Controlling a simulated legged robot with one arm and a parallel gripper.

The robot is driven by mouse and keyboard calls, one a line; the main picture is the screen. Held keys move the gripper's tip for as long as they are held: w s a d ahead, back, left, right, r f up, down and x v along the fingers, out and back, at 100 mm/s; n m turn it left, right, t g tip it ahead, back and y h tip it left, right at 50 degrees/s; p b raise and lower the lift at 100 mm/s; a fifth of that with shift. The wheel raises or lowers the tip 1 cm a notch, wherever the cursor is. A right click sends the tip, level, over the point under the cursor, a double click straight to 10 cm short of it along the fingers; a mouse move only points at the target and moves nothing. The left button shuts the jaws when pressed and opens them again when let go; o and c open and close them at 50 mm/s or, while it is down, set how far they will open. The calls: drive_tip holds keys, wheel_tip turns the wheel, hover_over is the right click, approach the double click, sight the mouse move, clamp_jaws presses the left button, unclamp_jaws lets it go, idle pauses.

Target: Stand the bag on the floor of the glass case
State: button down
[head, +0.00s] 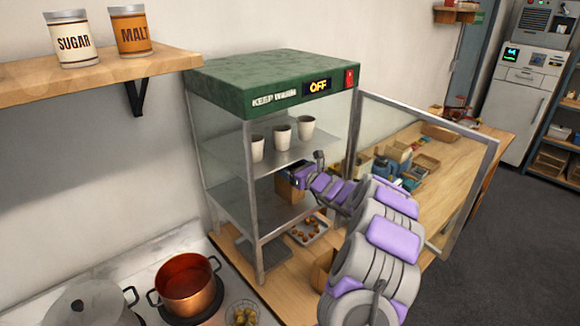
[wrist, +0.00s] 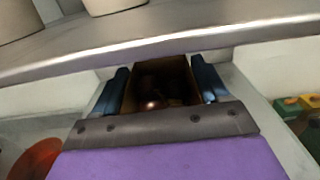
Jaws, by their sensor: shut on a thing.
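The glass case (head: 270,82) has a green top reading "KEEP WARM" and "OFF". Its glass door (head: 472,190) stands swung open to the right. The brown bag (head: 287,190) is inside the case frame, below the shelf with cups. My gripper (head: 298,181) is shut on the bag. In the wrist view the open-topped bag (wrist: 180,72) sits between the two dark fingers (wrist: 160,90), with dark shiny chestnuts inside. The bag looks about upright. I cannot tell whether its base touches the lower shelf (head: 280,215).
Several white cups (head: 282,135) stand on the upper shelf (head: 278,158), whose edge crosses close above the bag in the wrist view (wrist: 150,48). A tray of chestnuts (head: 308,232) lies low in the case. A copper pot (head: 187,285) is at lower left.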

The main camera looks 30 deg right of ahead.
drive_tip(key=shift+c, duration=2.2)
unclamp_jaws()
drive_tip(key=shift+d, duration=0.1)
drive_tip(key=o, duration=0.4)
drive_tip(key=shift+d+f, duration=0.15)
drive_tip(key=shift+d, duration=0.3)
drive_tip(key=shift+o, duration=0.2)
drive_tip(key=shift+a, duration=0.15)
drive_tip(key=s+d, duration=0.1)
drive_tip(key=s, duration=1.1)
drive_tip(key=shift+d+p, duration=0.25)
drive_tip(key=shift+p, duration=0.2)
